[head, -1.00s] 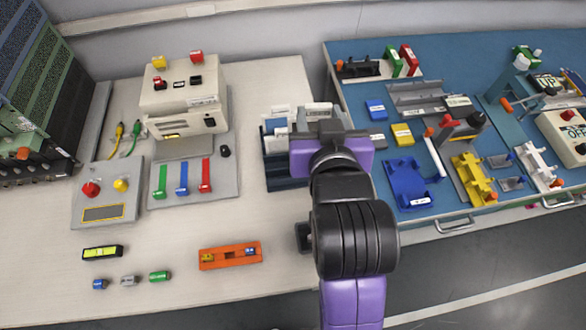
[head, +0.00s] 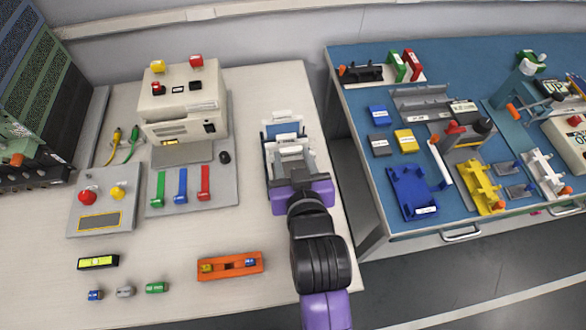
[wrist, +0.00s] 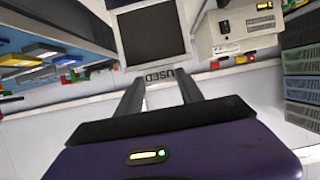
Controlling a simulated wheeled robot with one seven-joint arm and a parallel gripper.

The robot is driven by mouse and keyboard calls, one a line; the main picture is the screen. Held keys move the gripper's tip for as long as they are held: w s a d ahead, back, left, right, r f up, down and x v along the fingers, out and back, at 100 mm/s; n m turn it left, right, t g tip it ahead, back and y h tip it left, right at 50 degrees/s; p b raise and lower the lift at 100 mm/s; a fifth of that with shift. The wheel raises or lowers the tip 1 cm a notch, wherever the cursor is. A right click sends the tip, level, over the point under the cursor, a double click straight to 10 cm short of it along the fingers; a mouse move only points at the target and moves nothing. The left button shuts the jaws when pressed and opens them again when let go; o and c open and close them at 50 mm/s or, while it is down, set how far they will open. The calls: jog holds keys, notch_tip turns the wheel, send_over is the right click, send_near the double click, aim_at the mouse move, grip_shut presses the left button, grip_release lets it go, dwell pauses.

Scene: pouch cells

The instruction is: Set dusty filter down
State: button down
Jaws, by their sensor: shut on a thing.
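The dusty filter (wrist: 152,34), a grey panel in a white frame with a label reading USED upside down, is held between the fingers of my gripper (wrist: 161,84) in the wrist view. In the head view my gripper (head: 291,180) is at the right part of the pale bench, with the filter (head: 291,153) just beyond it. The filter overlaps the near part of a dark blue rack (head: 268,152). I cannot tell whether it touches the rack. My wrist hides the rack's near end.
A beige machine (head: 183,105), a grey panel with coloured levers (head: 216,194) and an orange tray (head: 230,275) are to the left. A blue-topped bench (head: 355,120) with fixtures is across a gap to the right.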

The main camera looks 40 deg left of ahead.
aim_at(292, 165)
jog(key=shift+f, duration=2.45)
jog(key=shift+f, duration=0.15)
jog(key=c, duration=0.7)
grip_release()
jog(key=shift+c, duration=0.2)
jog(key=shift+r, duration=0.2)
jog(key=v, duration=1.2)
jog(key=shift+b, duration=0.3)
